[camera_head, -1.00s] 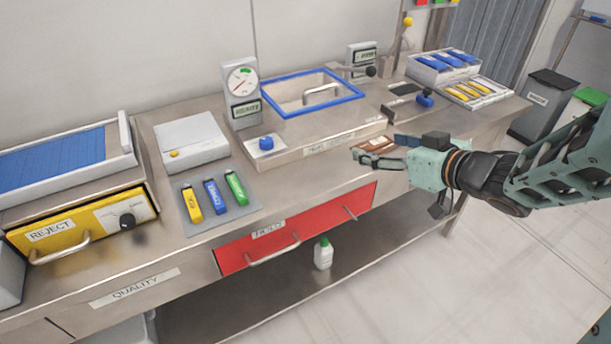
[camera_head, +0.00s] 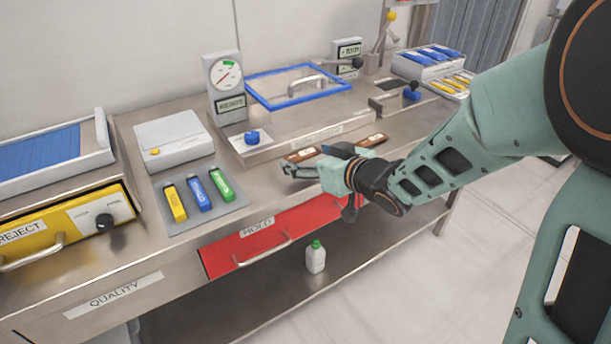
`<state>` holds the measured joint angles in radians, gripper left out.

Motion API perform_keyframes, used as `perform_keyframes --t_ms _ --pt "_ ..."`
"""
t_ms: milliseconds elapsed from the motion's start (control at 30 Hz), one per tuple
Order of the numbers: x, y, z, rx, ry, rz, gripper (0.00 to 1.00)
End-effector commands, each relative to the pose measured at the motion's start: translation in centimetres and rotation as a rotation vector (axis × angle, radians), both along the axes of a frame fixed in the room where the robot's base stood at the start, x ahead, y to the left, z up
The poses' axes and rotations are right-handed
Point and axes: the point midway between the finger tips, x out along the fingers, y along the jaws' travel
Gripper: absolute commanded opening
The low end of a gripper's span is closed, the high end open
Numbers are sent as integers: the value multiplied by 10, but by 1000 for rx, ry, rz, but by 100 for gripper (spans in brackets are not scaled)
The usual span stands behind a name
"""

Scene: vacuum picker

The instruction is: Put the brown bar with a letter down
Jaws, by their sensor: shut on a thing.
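A brown bar (camera_head: 304,155) shows at the fingertips of my gripper (camera_head: 300,165), beside the front edge of the raised steel block. My gripper is shut on it, low over the worktop. More brown (camera_head: 370,140), with small pale marks, shows on the right behind my gripper. My gripper hides the part between, so I cannot tell whether this is the same bar or a second one. No letter can be read. I cannot tell whether the held bar touches the worktop.
A grey mat (camera_head: 208,222) with yellow, blue and green bars lies to the left. The raised block (camera_head: 330,135) with a blue-framed lid (camera_head: 290,98) stands behind. A red HOLD drawer (camera_head: 285,235) is below the bench edge. Bare worktop (camera_head: 262,190) lies between mat and gripper.

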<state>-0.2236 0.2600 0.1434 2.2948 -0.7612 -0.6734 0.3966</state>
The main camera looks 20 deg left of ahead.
Motion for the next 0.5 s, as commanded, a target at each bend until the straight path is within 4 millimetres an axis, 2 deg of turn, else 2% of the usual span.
perform_keyframes --t_ms 167,333,500 --pt "0 8 -12 0 1 2 48" --pt "0 10 -39 -1 4 0 48" --pt "1 9 -41 1 -2 -1 48"
